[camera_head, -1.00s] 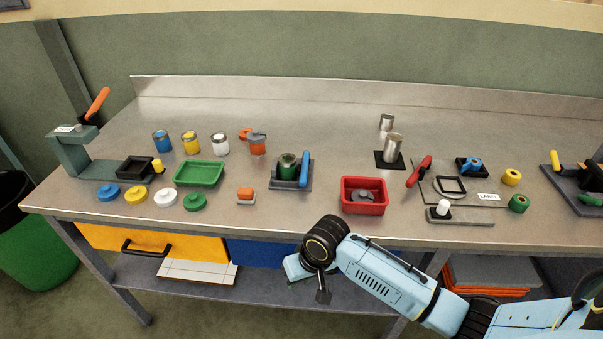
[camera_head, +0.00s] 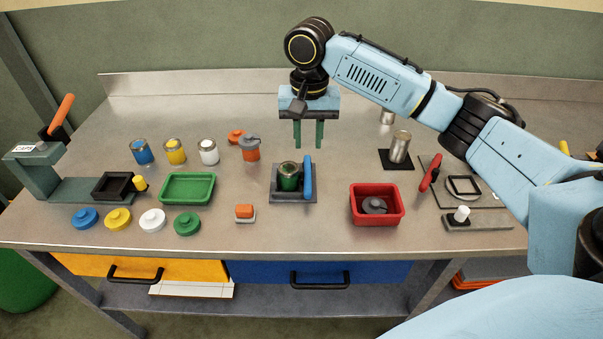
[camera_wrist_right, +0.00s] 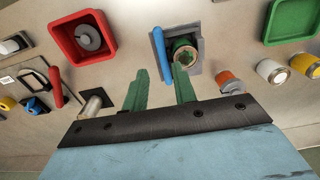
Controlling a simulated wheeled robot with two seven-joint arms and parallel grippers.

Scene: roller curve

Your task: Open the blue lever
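The blue lever (camera_head: 308,177) stands upright on the right side of a grey base plate (camera_head: 293,198). A green can (camera_head: 288,177) sits on the plate beside the lever. My right gripper (camera_head: 308,146) is above the table, just behind and above the lever, with its two green fingers pointing down, apart and empty. In the right wrist view the lever (camera_wrist_right: 162,54) and the can (camera_wrist_right: 185,52) lie beyond the open fingers (camera_wrist_right: 158,78). The lever is not touched. My left gripper does not show.
A red bin (camera_head: 376,205) holding a grey part stands to the right, and a red lever (camera_head: 430,173) beyond it. A green tray (camera_head: 187,188) and several coloured cans and lids are on the left. A small orange-topped block (camera_head: 245,212) lies in front. Table between plate and bin is clear.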

